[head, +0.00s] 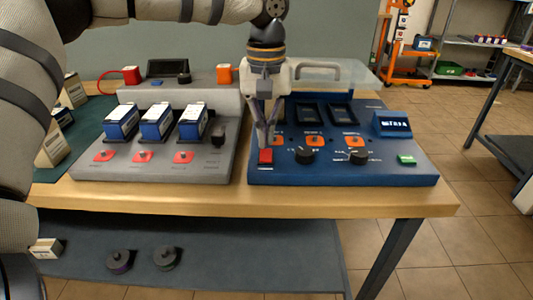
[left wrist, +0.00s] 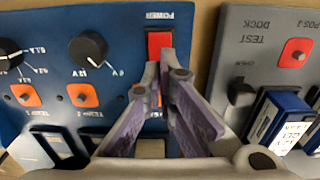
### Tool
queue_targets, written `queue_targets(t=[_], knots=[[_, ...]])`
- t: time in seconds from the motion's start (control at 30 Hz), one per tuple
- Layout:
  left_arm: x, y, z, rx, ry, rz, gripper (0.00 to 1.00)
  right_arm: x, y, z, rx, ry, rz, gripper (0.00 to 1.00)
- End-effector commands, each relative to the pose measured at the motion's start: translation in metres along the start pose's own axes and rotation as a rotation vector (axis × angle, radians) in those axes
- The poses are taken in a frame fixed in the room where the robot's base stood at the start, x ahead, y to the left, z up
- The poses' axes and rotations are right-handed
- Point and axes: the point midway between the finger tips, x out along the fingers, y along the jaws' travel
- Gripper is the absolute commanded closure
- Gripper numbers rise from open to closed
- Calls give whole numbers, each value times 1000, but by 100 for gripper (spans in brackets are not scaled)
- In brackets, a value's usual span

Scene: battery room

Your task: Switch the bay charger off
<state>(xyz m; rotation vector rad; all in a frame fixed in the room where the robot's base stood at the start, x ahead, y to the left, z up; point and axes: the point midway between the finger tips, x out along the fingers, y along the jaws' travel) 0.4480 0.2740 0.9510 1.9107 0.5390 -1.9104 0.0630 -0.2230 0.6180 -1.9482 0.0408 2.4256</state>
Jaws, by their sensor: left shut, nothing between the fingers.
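The bay charger is the blue panel unit (head: 400,175) on the right of the bench. Its red power switch (head: 265,156) is at the near left corner of the panel, and shows in the left wrist view (left wrist: 160,41) beside the word POWER. My left gripper (head: 267,146) points down at the switch, fingers shut and empty. In the left wrist view the fingertips (left wrist: 167,74) overlap the switch's edge; I cannot tell whether they touch it. The switch's position is not readable. My right gripper is not in view.
Left of the charger stands a grey test dock (head: 215,165) with several blue-and-white batteries (head: 157,122) and red buttons. The charger carries black knobs (head: 305,156), orange buttons (head: 313,141), a blue display block (head: 392,124) and a green piece (head: 406,159). The bench front edge (head: 330,205) is clear.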

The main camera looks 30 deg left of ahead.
Motion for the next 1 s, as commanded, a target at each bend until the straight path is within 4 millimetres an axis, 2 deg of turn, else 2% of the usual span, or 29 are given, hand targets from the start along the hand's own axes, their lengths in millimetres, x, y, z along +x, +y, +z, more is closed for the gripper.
queue_targets(t=[1.0], knots=[[11,0,0,-1,-1,-1,100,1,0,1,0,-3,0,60]])
